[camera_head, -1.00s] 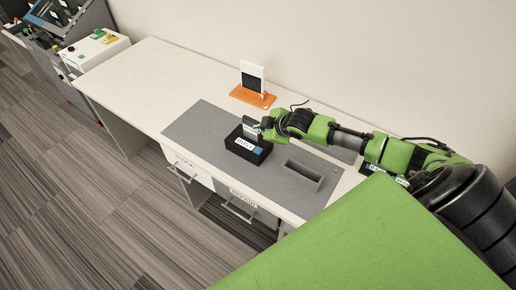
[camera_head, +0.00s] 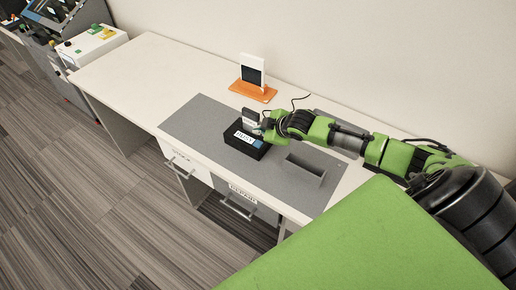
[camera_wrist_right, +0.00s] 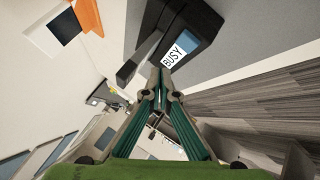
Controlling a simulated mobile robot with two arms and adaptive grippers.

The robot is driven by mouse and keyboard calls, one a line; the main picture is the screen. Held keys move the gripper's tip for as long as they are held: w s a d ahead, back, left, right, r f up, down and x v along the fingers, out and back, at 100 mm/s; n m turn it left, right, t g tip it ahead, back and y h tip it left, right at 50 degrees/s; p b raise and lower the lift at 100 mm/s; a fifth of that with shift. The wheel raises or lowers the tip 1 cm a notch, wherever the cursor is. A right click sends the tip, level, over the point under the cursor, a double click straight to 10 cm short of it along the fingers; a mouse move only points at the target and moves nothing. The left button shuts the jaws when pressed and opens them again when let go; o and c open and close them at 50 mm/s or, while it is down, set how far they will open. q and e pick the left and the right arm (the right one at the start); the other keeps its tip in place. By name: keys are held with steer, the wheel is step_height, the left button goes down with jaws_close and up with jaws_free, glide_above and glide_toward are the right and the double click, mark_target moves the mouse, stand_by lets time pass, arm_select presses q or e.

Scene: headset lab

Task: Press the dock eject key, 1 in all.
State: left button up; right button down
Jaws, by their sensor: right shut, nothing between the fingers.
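The dock is a black box (camera_head: 240,146) with a white label reading BUSY (camera_head: 245,137). It stands on the grey mat, and in the right wrist view it is at the upper middle (camera_wrist_right: 203,22). A blue patch (camera_wrist_right: 192,34), possibly the eject key, lies beside the label. A grey upright piece (camera_head: 250,117) stands at the dock's back; it also shows in the wrist view (camera_wrist_right: 138,62). My right gripper (camera_head: 264,124) is shut and empty, its tips (camera_wrist_right: 160,72) close to the dock; contact cannot be told. My left gripper is out of view.
An orange stand (camera_head: 253,92) holding a white panel is behind the dock. A grey open holder (camera_head: 305,170) stands on the mat to the right. Drawers with handles are below the table front. The table's left part (camera_head: 135,75) is clear.

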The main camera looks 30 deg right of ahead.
mark_target(259, 145)
step_height(259, 145, down, 2)
steer(key=shift+b, duration=0.5)
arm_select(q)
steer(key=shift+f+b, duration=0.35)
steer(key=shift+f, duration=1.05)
arm_select(e)
steer(key=shift+f, duration=0.9)
steer(key=shift+f, duration=0.15)
steer(key=shift+f, duration=0.3)
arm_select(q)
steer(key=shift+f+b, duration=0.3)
arm_select(e)
steer(key=shift+f, duration=0.55)
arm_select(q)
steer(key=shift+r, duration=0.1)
arm_select(e)
steer(key=shift+s, duration=0.1)
arm_select(q)
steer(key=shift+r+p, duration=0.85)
steer(key=shift+p, duration=0.1)
arm_select(e)
steer(key=shift+r, duration=0.9)
